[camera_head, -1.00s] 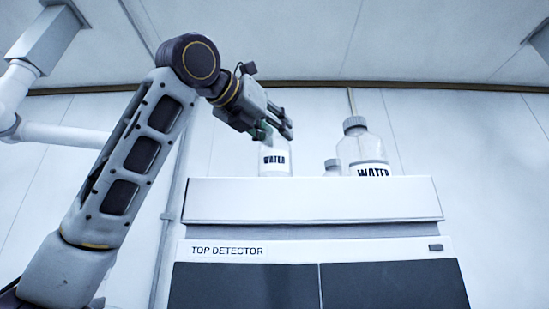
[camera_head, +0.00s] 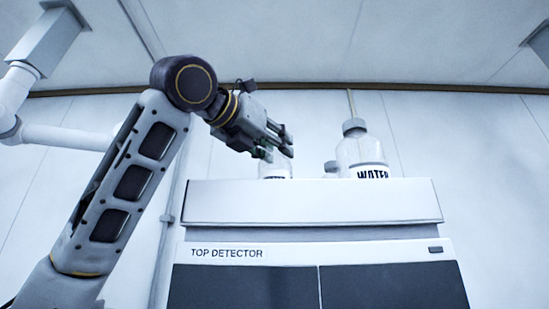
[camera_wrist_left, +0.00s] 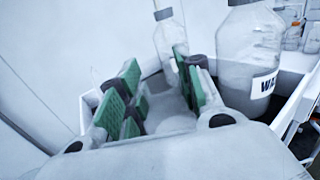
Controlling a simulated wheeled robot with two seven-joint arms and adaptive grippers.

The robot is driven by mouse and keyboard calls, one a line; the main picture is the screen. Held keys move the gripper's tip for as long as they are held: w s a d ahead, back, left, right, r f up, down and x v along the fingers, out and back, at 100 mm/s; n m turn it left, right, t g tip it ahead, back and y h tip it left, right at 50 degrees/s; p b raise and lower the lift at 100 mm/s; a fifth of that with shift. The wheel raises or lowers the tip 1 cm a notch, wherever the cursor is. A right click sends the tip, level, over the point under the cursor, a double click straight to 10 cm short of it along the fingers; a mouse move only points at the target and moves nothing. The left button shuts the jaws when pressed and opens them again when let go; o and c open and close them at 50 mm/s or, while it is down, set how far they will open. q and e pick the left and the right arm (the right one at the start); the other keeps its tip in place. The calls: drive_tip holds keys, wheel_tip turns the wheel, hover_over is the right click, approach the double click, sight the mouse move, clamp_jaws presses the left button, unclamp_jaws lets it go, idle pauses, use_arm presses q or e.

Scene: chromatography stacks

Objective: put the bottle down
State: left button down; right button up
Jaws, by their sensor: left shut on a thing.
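My left gripper (camera_head: 277,150) is shut on a clear bottle (camera_head: 275,169) with a white label, above the top detector unit (camera_head: 310,205). In the head view the gripper covers the bottle's top, and the front wall of the unit's top hides its lower part. Only the upper edge of the label shows. In the left wrist view, the green finger pads of the gripper (camera_wrist_left: 160,95) stand on either side of the pale held bottle (camera_wrist_left: 165,108). I cannot see whether its base touches the surface. My right gripper is not in view.
A larger WATER bottle (camera_head: 361,152) with a grey cap stands to the right on the unit; it is close beside the fingers in the left wrist view (camera_wrist_left: 243,60). A smaller bottle (camera_head: 331,168) stands behind. The unit's top has a raised rim.

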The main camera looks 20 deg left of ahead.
sight(267, 154)
use_arm(q)
drive_tip(key=shift+f, duration=1.45)
drive_tip(key=c, duration=1)
unclamp_jaws()
drive_tip(key=shift+o, duration=0.2)
drive_tip(key=b+v, duration=0.3)
drive_tip(key=v, duration=0.9)
